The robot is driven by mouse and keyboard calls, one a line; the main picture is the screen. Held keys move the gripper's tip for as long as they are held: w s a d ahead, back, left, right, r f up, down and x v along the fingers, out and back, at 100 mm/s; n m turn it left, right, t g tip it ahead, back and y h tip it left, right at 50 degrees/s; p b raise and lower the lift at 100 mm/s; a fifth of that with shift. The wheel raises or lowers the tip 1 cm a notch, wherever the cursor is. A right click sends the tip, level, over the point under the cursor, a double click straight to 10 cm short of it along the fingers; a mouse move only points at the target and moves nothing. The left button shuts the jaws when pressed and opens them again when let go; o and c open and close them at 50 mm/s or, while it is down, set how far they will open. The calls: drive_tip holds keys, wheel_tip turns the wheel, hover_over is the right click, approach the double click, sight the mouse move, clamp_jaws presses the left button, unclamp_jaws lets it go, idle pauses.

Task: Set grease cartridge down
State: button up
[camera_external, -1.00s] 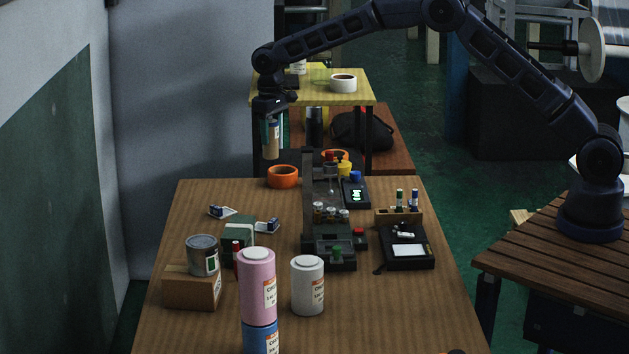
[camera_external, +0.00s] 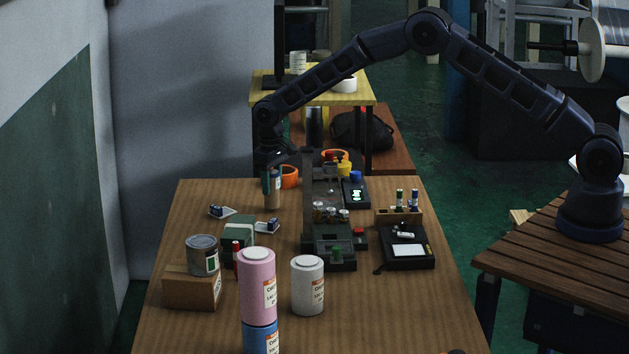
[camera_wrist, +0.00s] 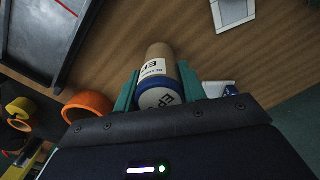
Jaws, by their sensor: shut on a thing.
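The grease cartridge (camera_wrist: 158,72) is a tan cylinder with a blue-rimmed, lettered white end. In the wrist view it lies between the two teal fingers of my gripper (camera_wrist: 160,90), which is shut on it. In the external view the cartridge (camera_external: 273,195) hangs upright below my gripper (camera_external: 272,180), over the far left part of the wooden table (camera_external: 210,330). Its lower end is at or just above the tabletop; I cannot tell whether it touches.
An orange ring (camera_external: 290,177) is just right of the cartridge, with the dark fixture (camera_external: 322,215) beyond. Small white trays (camera_external: 222,212) lie nearer the camera. A pink canister (camera_external: 257,285), a white canister (camera_external: 307,285) and a carton (camera_external: 192,288) stand at the front.

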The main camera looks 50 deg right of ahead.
drive_tip(key=shift+f, duration=0.45)
drive_tip(key=shift+f, duration=0.1)
drive_tip(key=o, duration=1)
